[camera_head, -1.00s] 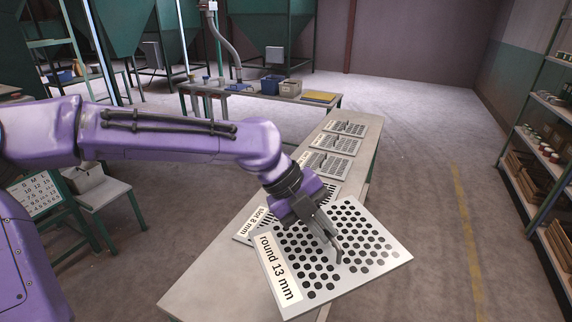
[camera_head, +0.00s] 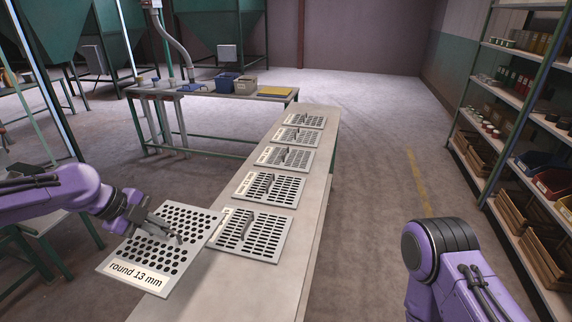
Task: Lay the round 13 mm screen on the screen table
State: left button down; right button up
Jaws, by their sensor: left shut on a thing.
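The round 13 mm screen (camera_head: 188,219) is a light grey square plate with round black holes and a printed label strip at its near edge. My left gripper (camera_head: 175,236) is shut on it near the plate's middle, where the grip itself is partly hidden. The screen hangs at the left side of the long table (camera_head: 264,290), mostly beyond its edge. Its right corner overlaps the nearest lying screen in the picture; I cannot tell whether they touch. Only part of my right arm shows at the lower right, and its gripper is out of view.
Several screens lie in a row on the long table, the nearest one slotted (camera_head: 262,247). The table's near end is bare. A back table (camera_head: 200,94) holds a blue bin (camera_head: 228,85), a grey bin (camera_head: 246,86) and a yellow item (camera_head: 276,92). Shelves (camera_head: 480,175) stand at the right.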

aim_at(184, 258)
pick_arm(q)
jog(key=shift+w+a+f, duration=0.4)
jog(key=shift+a+f, duration=0.2)
jog(key=shift+a, duration=0.25)
jog(key=shift+d, duration=0.15)
jog(key=s+d+f+p, duration=0.1)
jog(key=s+d, duration=0.1)
jog(key=s+d+f, duration=0.1)
jog(key=d+f, duration=0.1)
jog(key=d, duration=0.1)
jog(key=s+d+f+p, duration=0.1)
jog(key=s+d, duration=0.1)
jog(key=d, duration=0.1)
jog(key=shift+s+d+f+p, duration=0.1)
jog(key=shift+s+f+p, duration=0.2)
jog(key=shift+s, duration=0.05)
jog(key=d+f, duration=0.1)
jog(key=s+d+f, duration=0.1)
jog(key=f, duration=0.1)
jog(key=s+d+f, duration=0.1)
jog(key=f, duration=0.1)
jog(key=shift+d+p, duration=0.1)
jog(key=shift+p, duration=0.2)
jog(key=f, duration=0.1)
jog(key=f+p, duration=0.1)
jog(key=f, duration=0.1)
jog(key=shift+s+d+f, duration=0.1)
jog(key=shift+d, duration=0.1)
jog(key=shift+f, duration=0.15)
